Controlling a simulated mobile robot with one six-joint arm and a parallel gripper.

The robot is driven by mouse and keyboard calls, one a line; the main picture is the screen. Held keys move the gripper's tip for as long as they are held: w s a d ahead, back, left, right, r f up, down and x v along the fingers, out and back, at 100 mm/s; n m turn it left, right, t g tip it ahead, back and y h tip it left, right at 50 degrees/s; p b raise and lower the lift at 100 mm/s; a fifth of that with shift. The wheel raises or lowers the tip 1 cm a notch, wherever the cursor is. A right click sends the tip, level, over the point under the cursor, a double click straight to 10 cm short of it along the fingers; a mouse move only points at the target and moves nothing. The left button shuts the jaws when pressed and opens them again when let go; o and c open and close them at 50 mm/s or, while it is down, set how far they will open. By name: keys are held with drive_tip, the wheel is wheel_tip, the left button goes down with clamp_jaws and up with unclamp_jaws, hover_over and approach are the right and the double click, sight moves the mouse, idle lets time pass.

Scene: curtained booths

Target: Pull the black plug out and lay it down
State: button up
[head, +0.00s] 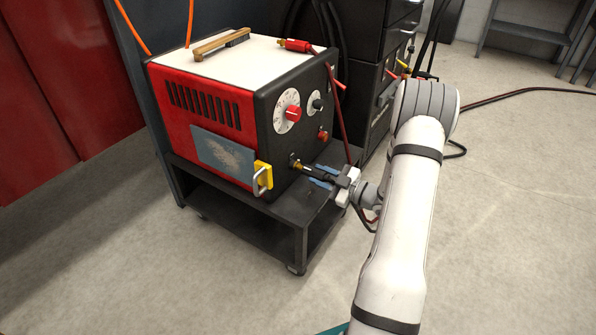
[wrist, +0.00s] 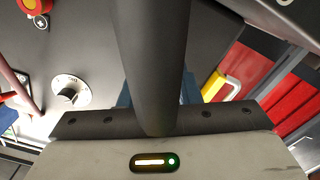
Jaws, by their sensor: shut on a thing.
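The black plug (head: 313,173) is at the lower front of the red and black machine (head: 215,135), beside its socket (head: 294,159). A brass-coloured pin shows between the plug body and the panel; I cannot tell whether its tip is still inside the socket. My gripper (head: 323,176) is shut on the plug, with a blue finger on either side. In the wrist view, the dark plug body (wrist: 152,60) runs from the top edge down between the blue fingers to the gripper's palm. The body hides the plug's front end there.
A yellow padlock-like piece (head: 263,176) hangs left of the socket. A red plug (head: 297,46) lies on the machine's white top, its cable hanging down the right side. The machine stands on a dark cart (head: 240,213). A dark cabinet stands behind right. Floor in front is clear.

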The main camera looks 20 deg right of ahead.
drive_tip(key=shift+n, duration=0.9)
drive_tip(key=n, duration=0.3)
drive_tip(key=shift+n, duration=0.3)
drive_tip(key=o, duration=0.6)
drive_tip(key=shift+n, duration=0.3)
drive_tip(key=o, duration=0.6)
